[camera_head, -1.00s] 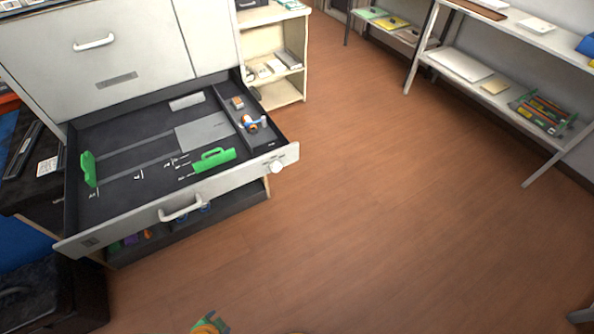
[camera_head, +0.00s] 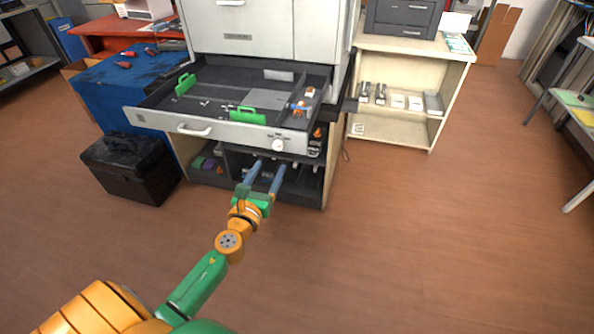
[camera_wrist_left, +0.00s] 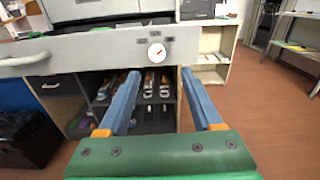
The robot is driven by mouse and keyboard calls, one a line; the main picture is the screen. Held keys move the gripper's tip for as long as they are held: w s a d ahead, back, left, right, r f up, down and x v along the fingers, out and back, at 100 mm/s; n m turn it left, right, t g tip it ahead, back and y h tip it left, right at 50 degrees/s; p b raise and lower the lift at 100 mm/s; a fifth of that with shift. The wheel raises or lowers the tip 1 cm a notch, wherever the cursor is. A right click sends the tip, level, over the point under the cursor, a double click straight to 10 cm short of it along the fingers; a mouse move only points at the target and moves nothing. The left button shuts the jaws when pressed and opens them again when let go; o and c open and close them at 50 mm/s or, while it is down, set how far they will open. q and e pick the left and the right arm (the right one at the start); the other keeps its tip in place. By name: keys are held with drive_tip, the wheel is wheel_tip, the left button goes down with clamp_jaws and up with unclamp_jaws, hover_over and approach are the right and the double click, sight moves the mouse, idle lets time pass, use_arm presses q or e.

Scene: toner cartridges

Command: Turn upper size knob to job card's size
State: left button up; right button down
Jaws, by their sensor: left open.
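The white size knob (camera_head: 278,145) is on the right part of the open upper drawer's front (camera_head: 225,132). In the left wrist view the knob (camera_wrist_left: 156,53) shows a red pointer line tilted up to the right, with small dark labels around it too small to read. My left gripper (camera_head: 265,166) is open and empty, below and in front of the knob, apart from it. Its two blue fingers (camera_wrist_left: 160,76) point towards the cabinet in the wrist view. I cannot make out a job card for sure. My right gripper is not in view.
The drawer holds two green guides (camera_head: 247,115) and small items. An open compartment under it holds several dark parts. A cream shelf (camera_head: 395,138) stands to the right, a black box (camera_head: 130,168) to the left. The floor in front is clear.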

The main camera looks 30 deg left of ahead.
sight(277, 148)
use_arm(q)
drive_tip(key=x, duration=0.6)
drive_tip(key=shift+w+a+r+b, duration=0.1)
drive_tip(key=shift+w+a+b, duration=0.1)
drive_tip(key=shift+a+b, duration=0.2)
drive_tip(key=shift+w+r, duration=0.1)
drive_tip(key=shift+w, duration=0.3)
clamp_jaws()
